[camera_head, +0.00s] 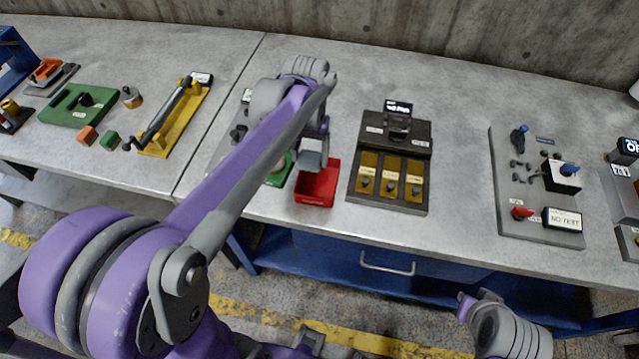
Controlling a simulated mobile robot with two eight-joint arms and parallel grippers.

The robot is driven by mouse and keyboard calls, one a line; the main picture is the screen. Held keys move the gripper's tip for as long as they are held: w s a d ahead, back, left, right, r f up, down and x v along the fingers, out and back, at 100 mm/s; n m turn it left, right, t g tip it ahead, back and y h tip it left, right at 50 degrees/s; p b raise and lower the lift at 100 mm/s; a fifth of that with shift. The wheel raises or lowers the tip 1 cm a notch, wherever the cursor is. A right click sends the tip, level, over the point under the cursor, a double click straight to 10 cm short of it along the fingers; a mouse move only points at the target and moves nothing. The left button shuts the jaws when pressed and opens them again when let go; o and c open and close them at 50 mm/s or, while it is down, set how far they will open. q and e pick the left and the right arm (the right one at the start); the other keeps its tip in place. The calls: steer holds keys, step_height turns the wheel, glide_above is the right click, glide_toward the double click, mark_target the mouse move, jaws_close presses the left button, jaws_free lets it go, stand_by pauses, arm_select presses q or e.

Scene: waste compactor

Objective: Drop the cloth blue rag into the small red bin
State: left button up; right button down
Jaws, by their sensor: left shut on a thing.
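The small red bin (318,187) stands near the front edge of the workbench, left of a brown panel. My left gripper (314,158) points down right over the bin's back part, close above or at its opening; I cannot tell its exact height. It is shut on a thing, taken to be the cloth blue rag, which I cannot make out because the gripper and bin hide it. No rag shows elsewhere on the bench. My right gripper (468,304) is low at the bottom right, in front of the bench and away from the bin; its jaws are unclear.
A brown panel (391,158) with yellow slots stands just right of the bin. A green item (280,171) is close on its left, partly behind my arm. A grey control board (537,185) lies further right. A yellow holder (176,118) and green tray (77,105) lie left.

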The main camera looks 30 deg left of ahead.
arm_select(q)
steer(key=o, duration=1.2)
steer(key=shift+o, duration=0.2)
steer(key=shift+r, duration=0.15)
step_height(320, 180, up, 11)
steer(key=shift+f+p, duration=0.2)
steer(key=shift+p, duration=0.15)
steer(key=s+d+f+m+t, duration=0.1)
steer(key=s+d+f+t, duration=0.1)
steer(key=s+f, duration=0.5)
steer(key=s+d+f+m+t, duration=0.1)
steer(key=s+d+f+t, duration=0.2)
steer(key=s+f, duration=0.4)
steer(key=shift+d+f+m+t, duration=0.3)
steer(key=shift+d+f, duration=0.05)
steer(key=shift+d, duration=0.5)
